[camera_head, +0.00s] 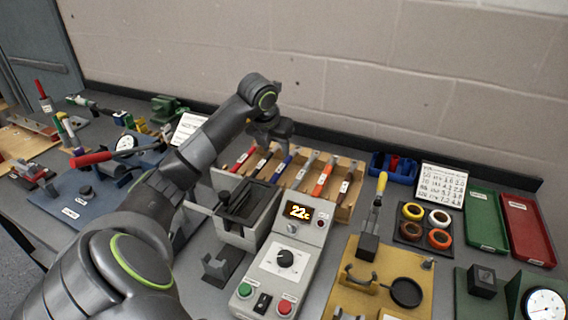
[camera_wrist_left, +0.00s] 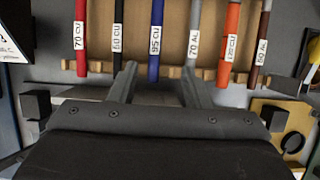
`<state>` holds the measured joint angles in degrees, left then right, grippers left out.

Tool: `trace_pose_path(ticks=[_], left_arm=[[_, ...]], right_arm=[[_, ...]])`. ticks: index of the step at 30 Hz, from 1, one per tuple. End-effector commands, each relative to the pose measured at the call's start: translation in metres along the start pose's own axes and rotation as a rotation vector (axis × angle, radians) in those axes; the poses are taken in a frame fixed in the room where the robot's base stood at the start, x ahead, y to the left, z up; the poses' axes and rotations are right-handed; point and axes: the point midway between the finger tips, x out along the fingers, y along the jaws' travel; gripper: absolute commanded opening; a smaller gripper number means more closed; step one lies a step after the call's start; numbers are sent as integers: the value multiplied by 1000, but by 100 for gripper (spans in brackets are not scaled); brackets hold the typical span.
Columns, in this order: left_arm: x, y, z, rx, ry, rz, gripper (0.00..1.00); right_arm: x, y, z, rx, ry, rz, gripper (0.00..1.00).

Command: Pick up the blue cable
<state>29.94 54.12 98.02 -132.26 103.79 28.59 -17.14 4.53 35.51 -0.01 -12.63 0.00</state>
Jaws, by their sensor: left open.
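The blue cable (camera_wrist_left: 155,42) lies in the wooden rack (camera_wrist_left: 175,20), with a white label reading 95 CU. It stands between a black cable (camera_wrist_left: 118,38) and a grey cable (camera_wrist_left: 194,36). In the head view the blue cable (camera_head: 281,168) shows partly, just below my left gripper (camera_head: 272,142). In the left wrist view my left gripper (camera_wrist_left: 156,80) is open and empty, its two fingers apart on either side of the blue cable's line. The fingertips look short of the cable's end, and I cannot tell the height gap. My right gripper is not in view.
Red (camera_wrist_left: 80,38), orange (camera_wrist_left: 229,45) and brown (camera_wrist_left: 261,45) cables share the rack. A grey bin (camera_head: 247,207) and a control box reading 22 (camera_head: 283,262) stand in front. A blue tray (camera_head: 393,166) is to the right. The brick wall rises close behind.

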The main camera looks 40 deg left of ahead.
Motion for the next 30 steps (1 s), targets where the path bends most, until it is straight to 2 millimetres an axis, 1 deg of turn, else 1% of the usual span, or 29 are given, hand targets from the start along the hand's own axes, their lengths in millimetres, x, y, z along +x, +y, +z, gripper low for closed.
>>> trace_pose_path(ticks=[1,3,6,9,14,20,21,24,30], left_arm=[[9,-1,0,-2,7,-2,44],[24,0,0,-2,6,-2,44],[39,0,0,-1,4,-3,44],[49,0,0,-1,1,-1,44],[57,2,-2,-1,3,1,44],[83,8,-9,-2,6,0,44],[89,7,-8,-1,3,-2,44],[99,8,-8,-2,2,0,44],[105,8,-8,1,-1,1,44]], right_arm=[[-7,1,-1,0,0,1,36],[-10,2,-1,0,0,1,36],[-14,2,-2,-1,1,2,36],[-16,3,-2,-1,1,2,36],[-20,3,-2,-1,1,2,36],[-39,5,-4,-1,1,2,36],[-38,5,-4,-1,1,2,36],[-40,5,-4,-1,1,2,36],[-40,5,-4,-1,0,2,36]])
